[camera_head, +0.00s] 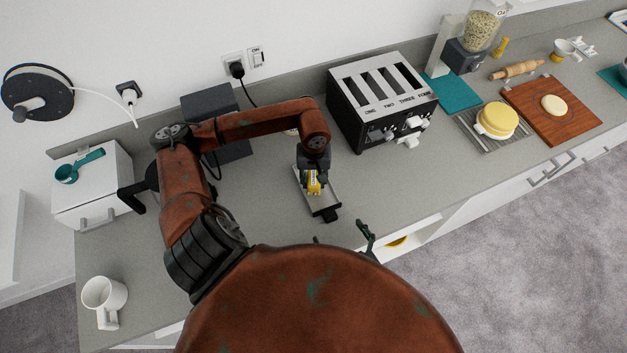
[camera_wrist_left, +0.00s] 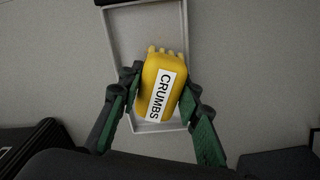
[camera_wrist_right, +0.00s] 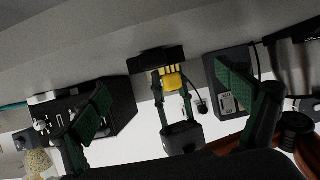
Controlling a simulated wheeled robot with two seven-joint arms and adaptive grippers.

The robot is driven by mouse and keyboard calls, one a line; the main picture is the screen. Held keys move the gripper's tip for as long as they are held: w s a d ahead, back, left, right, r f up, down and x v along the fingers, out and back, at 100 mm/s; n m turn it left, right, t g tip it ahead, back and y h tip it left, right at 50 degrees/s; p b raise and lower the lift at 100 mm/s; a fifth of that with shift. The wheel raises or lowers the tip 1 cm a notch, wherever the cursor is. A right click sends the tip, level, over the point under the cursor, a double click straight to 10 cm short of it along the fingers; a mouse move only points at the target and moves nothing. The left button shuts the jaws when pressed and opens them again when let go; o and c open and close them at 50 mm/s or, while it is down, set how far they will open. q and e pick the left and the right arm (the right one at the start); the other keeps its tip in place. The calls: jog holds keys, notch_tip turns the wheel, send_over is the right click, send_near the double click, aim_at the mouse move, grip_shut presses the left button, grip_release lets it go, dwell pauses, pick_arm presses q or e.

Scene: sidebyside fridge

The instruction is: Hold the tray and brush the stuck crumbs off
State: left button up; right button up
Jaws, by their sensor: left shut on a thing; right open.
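The crumb tray (camera_head: 329,203) is shallow and grey with a black handle, on or just above the counter before the toaster. In the left wrist view, the tray (camera_wrist_left: 118,30) lies behind the brush. My left gripper (camera_head: 313,185) is shut on the yellow brush (camera_wrist_left: 160,90), labelled CRUMBS, with its bristle end over the tray. I cannot tell whether bristles touch it, and no crumbs are discernible. My right gripper (camera_head: 343,238) is open and empty at the counter's front edge, near the handle. The tray's black handle (camera_wrist_right: 156,58) shows between its fingers in the right wrist view.
The four-slot toaster (camera_head: 385,100) stands behind and right of the tray. A dark box (camera_head: 212,103) stands behind my left arm. A white mug (camera_head: 104,300) is at the lower left. A rack with yellow slices (camera_head: 495,120) and a wooden board (camera_head: 570,120) are right.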

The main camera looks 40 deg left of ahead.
aim_at(330, 219)
jog(key=shift+x, duration=3.8)
jog(key=shift+c, duration=0.2)
jog(key=shift+d, duration=0.1)
jog(key=c, duration=2.2)
jog(key=o, duration=2.2)
jog(key=shift+o, duration=0.2)
jog(key=shift+d+r, duration=0.1)
jog(key=shift+v, duration=0.8)
